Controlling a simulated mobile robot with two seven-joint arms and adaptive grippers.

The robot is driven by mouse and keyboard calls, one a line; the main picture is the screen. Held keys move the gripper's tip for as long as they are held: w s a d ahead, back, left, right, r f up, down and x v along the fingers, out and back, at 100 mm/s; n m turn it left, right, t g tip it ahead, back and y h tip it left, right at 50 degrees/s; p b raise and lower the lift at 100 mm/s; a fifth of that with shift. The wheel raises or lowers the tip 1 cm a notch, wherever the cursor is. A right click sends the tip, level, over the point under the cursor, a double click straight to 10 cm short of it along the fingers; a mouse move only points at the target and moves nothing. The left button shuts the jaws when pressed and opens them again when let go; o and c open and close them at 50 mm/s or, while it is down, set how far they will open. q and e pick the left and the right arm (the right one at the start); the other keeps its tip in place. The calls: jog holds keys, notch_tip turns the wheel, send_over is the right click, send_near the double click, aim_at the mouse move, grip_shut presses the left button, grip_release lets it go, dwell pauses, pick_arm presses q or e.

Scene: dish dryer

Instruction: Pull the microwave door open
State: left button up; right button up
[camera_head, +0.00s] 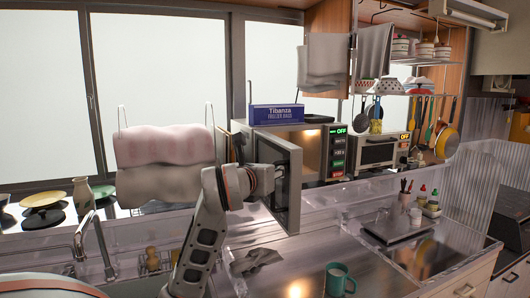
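The microwave (313,148) stands on the back counter, with its green-lit control panel (338,150) at its right side. Its door (290,207) is swung out from the body toward me, so it stands partly open at the left of the front. My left gripper (275,177) is at the door, over the middle of its panel. Its fingers are small and dark against the door, so I cannot tell whether they are shut or touch the door. The door handle cannot be made out. My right gripper is not in view.
A blue freezer-bag box (276,114) lies on top of the microwave. A toaster oven (375,152) stands to its right. A sink faucet (92,243) is at left. A teal mug (338,279) stands on the front counter, beside a dark cloth (256,261).

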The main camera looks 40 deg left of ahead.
pick_arm(q)
notch_tip(320, 180, up, 6)
jog(key=s+a+t+y, duration=0.1)
jog(key=a, duration=0.1)
jog(key=shift+s+r+y, duration=0.15)
jog(key=shift+r+y, duration=0.05)
jog(key=shift+y, duration=0.1)
notch_tip(320, 180, down, 5)
jog(key=d+h, duration=0.2)
jog(key=s+a+g+b, duration=0.1)
jog(key=s+b, duration=0.3)
jog(key=s, duration=0.4)
jog(key=shift+a+f+b, duration=0.35)
jog(key=shift+a+f, duration=0.1)
jog(key=shift+a, duration=0.15)
dwell(0.5)
